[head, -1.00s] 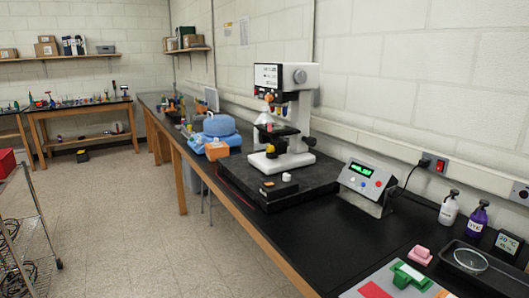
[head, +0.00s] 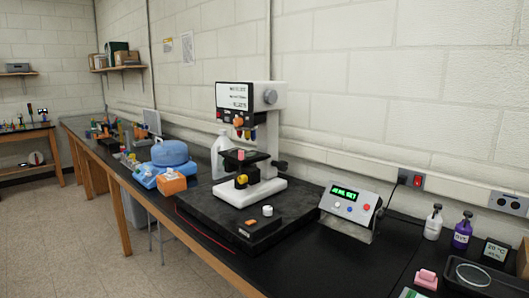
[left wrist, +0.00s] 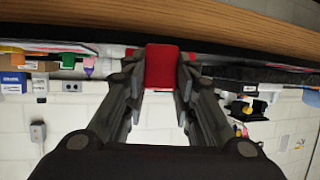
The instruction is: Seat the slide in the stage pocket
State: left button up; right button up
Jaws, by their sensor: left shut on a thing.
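My left gripper (left wrist: 160,80) is shut on a flat red piece (left wrist: 162,67) in the left wrist view. The piece sits between the two fingertips; I cannot tell from here whether it is the slide itself. The microscope (head: 250,135) stands on a dark slab on the bench in the head view. Its dark stage (head: 252,157) is below the objectives. The pocket is too small to make out. Neither gripper shows in the head view.
A control box with a green display (head: 349,207) stands right of the dark slab (head: 200,210). A blue device (head: 170,153) and an orange block (head: 172,182) are to its left. Bottles (head: 462,233) and a tray (head: 478,280) are at the right. The wooden bench edge (left wrist: 160,25) crosses the wrist view.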

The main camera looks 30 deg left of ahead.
aim_at(235, 155)
jog(key=j+z, duration=0.15)
jog(key=j, duration=0.95)
jog(key=k+j+z, duration=0.1)
jog(key=j, duration=0.95)
